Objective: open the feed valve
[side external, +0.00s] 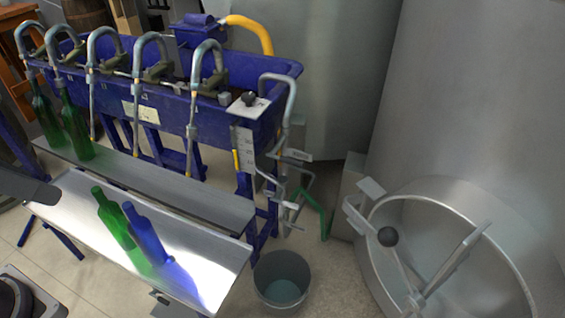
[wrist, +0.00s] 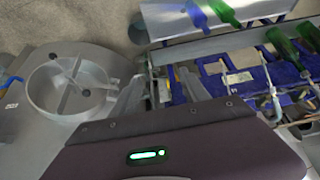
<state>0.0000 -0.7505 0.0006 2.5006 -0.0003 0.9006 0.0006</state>
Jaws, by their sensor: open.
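The blue filling machine (side external: 185,95) stands at the upper left in the side view, with several curved metal spouts. Small levers (side external: 290,155) sit on the pipework below. I cannot tell for certain which of these is the feed valve. My gripper (wrist: 162,90) is open and empty in the wrist view, above the machine's end. Its fingers partly hide the pipework there. The gripper cannot be made out in the side view.
Green bottles (side external: 75,128) stand on the upper shelf; a green and a blue bottle (side external: 150,238) lie on the lower tray (side external: 85,210). A grey bucket (side external: 282,280) stands on the floor. A large steel tank (side external: 480,90) with a round hatch (side external: 440,195) is at the right.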

